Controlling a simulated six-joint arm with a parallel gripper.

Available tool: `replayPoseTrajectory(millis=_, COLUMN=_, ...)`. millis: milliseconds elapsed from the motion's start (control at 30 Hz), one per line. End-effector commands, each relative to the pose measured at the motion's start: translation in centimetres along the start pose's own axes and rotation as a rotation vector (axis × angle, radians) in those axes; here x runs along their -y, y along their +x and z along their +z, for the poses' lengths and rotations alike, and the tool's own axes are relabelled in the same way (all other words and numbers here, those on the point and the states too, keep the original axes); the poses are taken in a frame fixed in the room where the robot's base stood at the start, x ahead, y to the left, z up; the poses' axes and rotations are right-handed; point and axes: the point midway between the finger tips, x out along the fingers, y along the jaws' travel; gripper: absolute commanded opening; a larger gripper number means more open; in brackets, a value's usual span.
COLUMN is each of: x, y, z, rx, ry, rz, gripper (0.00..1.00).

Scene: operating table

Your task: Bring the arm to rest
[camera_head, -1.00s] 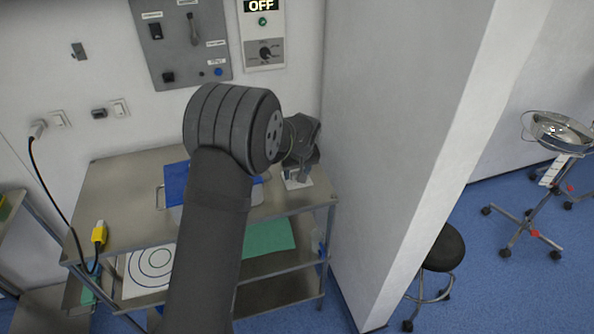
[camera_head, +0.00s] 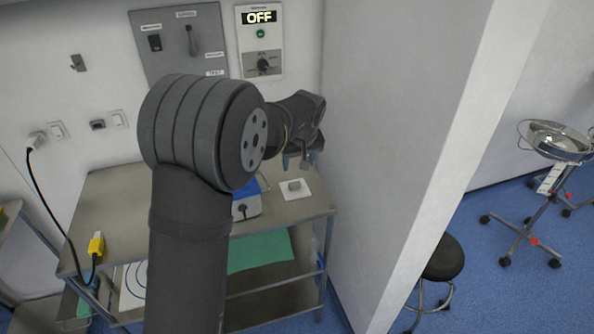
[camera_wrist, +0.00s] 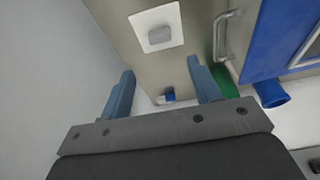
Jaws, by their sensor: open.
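My gripper (camera_head: 296,162) is open and empty, raised above the right end of the metal cart (camera_head: 118,200). In the wrist view its two blue fingers (camera_wrist: 160,70) stand apart with nothing between them. A small grey block (camera_head: 294,186) sits on a white square pad (camera_head: 304,192) below the gripper, apart from it. The pad also shows at the top of the wrist view (camera_wrist: 136,24). My arm hides the middle of the cart and part of a blue-and-white box (camera_head: 247,206).
A white wall (camera_head: 395,130) stands close to the gripper's right. A wall panel with switches (camera_head: 205,55) and a unit reading OFF (camera_head: 260,42) are behind. A yellow plug (camera_head: 96,244) lies at the cart's left. A stool (camera_head: 444,252) and basin stand (camera_head: 555,140) are further right.

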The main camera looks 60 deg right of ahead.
Motion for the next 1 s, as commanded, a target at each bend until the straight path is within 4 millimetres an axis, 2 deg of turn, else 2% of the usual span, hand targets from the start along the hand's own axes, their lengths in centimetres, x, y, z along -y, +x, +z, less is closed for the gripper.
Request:
replayPoseTrajectory(millis=200, x=0.0, y=-1.2, z=0.0, rx=0.000, ry=0.000, rz=0.000, gripper=0.57)
replayPoseTrajectory(millis=567, x=0.0, y=-0.8, z=0.0, rx=0.001, ry=0.000, rz=0.000, gripper=0.57)
replayPoseTrajectory(millis=767, x=0.0, y=1.7, z=0.1, rx=0.003, ry=0.000, rz=-0.002, gripper=0.57)
replayPoseTrajectory(millis=1000, x=0.0, y=6.4, z=0.1, rx=0.003, ry=0.000, rz=-0.002, gripper=0.57)
